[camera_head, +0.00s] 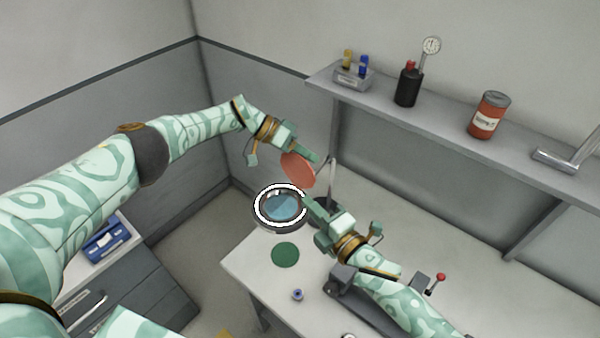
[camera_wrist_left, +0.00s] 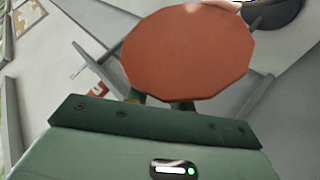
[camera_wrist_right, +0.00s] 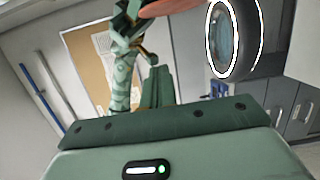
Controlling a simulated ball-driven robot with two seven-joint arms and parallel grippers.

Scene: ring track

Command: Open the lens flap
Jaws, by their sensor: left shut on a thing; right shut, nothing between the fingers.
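The magnifier lens (camera_head: 280,207) is bluish glass in a dark housing with a bright white ring, over the table's far corner. It also shows in the right wrist view (camera_wrist_right: 222,42). The lens flap, a flat orange-red disc (camera_head: 297,168), stands tilted up beside the lens, leaving the glass uncovered. It fills the upper middle of the left wrist view (camera_wrist_left: 188,52). My left gripper (camera_head: 312,157) is shut on the flap's edge. My right gripper (camera_head: 308,203) is shut and empty, close to the right side of the lens housing; whether it touches is unclear.
A green disc (camera_head: 285,255) and a small blue-topped piece (camera_head: 297,295) lie on the white table (camera_head: 245,265). A thin upright post (camera_head: 332,180) stands behind my right gripper. A shelf (camera_head: 430,118) behind holds a red can (camera_head: 488,115) and a black bottle (camera_head: 408,88).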

